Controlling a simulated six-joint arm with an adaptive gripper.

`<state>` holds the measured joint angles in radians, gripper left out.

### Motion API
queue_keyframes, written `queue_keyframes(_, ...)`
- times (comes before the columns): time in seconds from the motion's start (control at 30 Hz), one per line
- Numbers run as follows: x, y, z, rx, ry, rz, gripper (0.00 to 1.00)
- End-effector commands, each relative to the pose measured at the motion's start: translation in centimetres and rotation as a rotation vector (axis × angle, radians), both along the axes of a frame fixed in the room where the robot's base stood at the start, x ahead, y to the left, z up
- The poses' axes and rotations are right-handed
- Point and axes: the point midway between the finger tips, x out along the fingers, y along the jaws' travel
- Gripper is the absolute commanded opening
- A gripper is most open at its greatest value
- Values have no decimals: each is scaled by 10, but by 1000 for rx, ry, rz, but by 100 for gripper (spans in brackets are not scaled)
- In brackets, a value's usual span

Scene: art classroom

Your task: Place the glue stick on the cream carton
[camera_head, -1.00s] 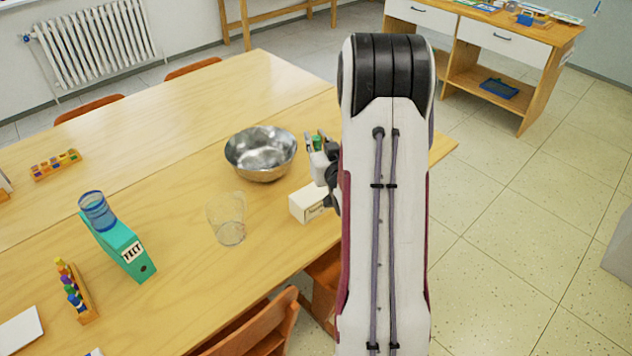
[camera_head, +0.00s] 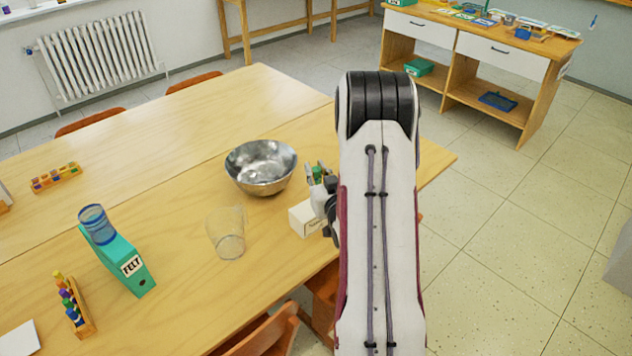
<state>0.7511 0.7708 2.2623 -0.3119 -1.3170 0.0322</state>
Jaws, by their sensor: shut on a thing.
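The cream carton (camera_head: 303,219) lies on the wooden table near its right front edge, partly hidden by my gripper and arm. My gripper (camera_head: 317,178) is small in view and partly hidden behind my arm, at the carton's upper right in the picture. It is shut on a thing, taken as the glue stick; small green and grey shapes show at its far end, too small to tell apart. I cannot tell whether the held thing touches the carton.
A metal bowl (camera_head: 261,168) stands just behind the carton, and a clear glass (camera_head: 227,234) stands to its left. The wooden table (camera_head: 180,190) is clear between the binder and bowl.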

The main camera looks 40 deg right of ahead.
Motion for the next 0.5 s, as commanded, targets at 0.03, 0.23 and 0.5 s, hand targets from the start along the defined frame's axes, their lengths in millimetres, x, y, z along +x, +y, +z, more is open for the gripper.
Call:
queue_keyframes(0.03, 0, 0, 0, 0, 0, 0, 0)
queue_keyframes(0.23, 0, 0, -6, 1, 2, 0, 0)
queue_keyframes(0.5, 0, 0, -29, 2, 2, 0, 0)
